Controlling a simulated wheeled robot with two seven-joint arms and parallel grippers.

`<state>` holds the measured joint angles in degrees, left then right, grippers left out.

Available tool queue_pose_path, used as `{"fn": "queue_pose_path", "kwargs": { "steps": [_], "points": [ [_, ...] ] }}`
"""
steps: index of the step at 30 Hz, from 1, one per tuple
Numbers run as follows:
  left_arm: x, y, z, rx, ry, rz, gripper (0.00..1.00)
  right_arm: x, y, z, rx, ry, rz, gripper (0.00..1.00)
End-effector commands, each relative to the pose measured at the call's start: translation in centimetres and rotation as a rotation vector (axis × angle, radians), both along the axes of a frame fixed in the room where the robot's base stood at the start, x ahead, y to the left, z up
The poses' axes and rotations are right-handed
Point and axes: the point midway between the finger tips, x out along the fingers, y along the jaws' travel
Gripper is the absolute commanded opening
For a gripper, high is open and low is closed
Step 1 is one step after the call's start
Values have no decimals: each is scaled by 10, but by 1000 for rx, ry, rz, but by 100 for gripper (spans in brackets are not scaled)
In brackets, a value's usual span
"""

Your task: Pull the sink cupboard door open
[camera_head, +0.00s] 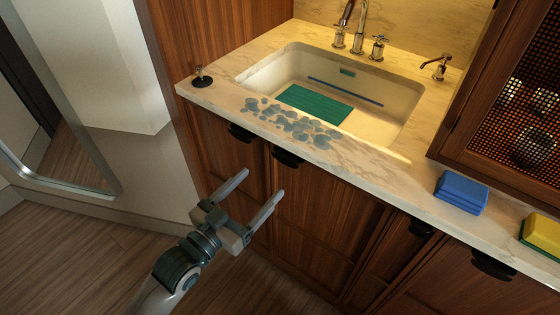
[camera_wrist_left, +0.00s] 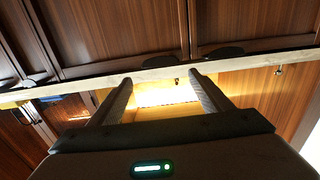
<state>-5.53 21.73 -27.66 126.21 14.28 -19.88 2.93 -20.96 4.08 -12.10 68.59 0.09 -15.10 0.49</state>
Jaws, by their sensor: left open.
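The sink cupboard has wooden door fronts below the marble counter. The wide sink cupboard door (camera_head: 325,220) is shut, with a dark handle (camera_head: 288,157) at its upper left corner. A narrower door front (camera_head: 225,158) stands to its left, also shut, with its own dark handle (camera_head: 240,133). My left gripper (camera_head: 262,184) is open and empty, in front of these doors and below the handles in the picture, apart from them. In the left wrist view its two fingers (camera_wrist_left: 160,78) are spread, with the counter edge and wooden fronts beyond. My right gripper is not in view.
The counter (camera_head: 400,165) overhangs the doors and holds the sink (camera_head: 390,95), a blue sponge stack (camera_head: 461,190) and a yellow sponge (camera_head: 543,233). More dark handles (camera_head: 493,264) lie to the right. The wooden floor (camera_head: 70,260) at left is clear.

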Motion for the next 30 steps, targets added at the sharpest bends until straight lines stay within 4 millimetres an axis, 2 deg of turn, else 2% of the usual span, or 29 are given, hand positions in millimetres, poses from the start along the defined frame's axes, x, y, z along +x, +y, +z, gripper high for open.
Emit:
{"fn": "queue_pose_path", "kwargs": {
  "steps": [9, 15, 21, 30],
  "points": [
    [47, -34, 2, -2, -1, 0, 72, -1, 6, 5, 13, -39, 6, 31],
    [68, -49, 1, -1, -1, 0, 72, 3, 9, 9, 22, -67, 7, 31],
    [76, -56, 0, -1, 1, -1, 72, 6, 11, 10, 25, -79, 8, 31],
    [77, -56, 0, 0, 0, -1, 72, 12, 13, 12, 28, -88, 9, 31]
  ]
}}
